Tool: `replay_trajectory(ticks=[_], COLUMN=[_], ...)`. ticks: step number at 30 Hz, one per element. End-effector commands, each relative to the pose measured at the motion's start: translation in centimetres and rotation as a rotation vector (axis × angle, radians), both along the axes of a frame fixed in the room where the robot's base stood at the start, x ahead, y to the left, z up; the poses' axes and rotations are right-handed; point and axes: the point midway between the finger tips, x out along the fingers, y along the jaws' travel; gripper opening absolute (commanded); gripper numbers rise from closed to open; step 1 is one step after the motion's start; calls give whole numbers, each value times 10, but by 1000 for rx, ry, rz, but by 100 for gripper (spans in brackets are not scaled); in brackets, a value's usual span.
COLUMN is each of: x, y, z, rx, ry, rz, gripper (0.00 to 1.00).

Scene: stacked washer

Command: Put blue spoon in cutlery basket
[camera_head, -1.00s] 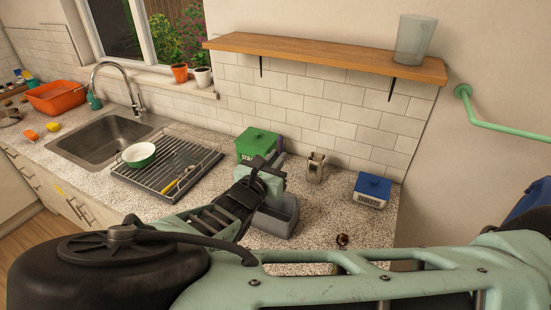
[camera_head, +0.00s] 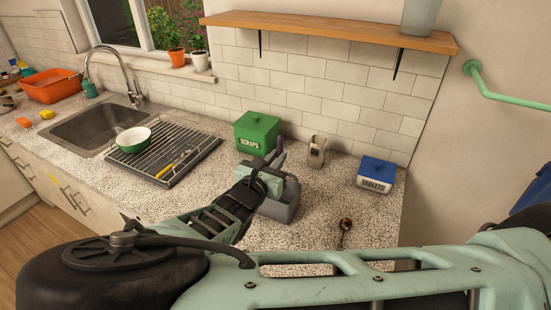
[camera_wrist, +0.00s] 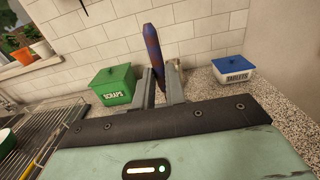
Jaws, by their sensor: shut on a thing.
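The blue spoon shows as a dark blue handle with reddish patches (camera_wrist: 153,48), standing nearly upright between the fingers of my gripper (camera_wrist: 159,84) in the wrist view. My gripper is shut on it. In the head view my gripper (camera_head: 279,168) is over the grey cutlery basket (camera_head: 284,209) on the counter, and the handle (camera_head: 281,149) rises above the fingers. The spoon's lower end is hidden behind my gripper, so I cannot tell how far it reaches into the basket. The basket is partly covered by my gripper.
A green scraps box (camera_head: 257,132) stands behind left, a small beige holder (camera_head: 317,151) and blue-lidded tablets box (camera_head: 375,174) behind right. A dark brown spoon (camera_head: 346,228) lies right of the basket. A drying rack (camera_head: 170,165) with a green bowl (camera_head: 133,140) is left.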

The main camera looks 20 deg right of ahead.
Motion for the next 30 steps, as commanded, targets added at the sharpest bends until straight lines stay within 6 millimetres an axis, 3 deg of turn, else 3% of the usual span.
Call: replay_trajectory(ticks=[21,30], x=[0,0], y=[0,0], z=[-57,-73], rx=[-1,0], ry=[0,0], rz=[1,1], gripper=[0,0])
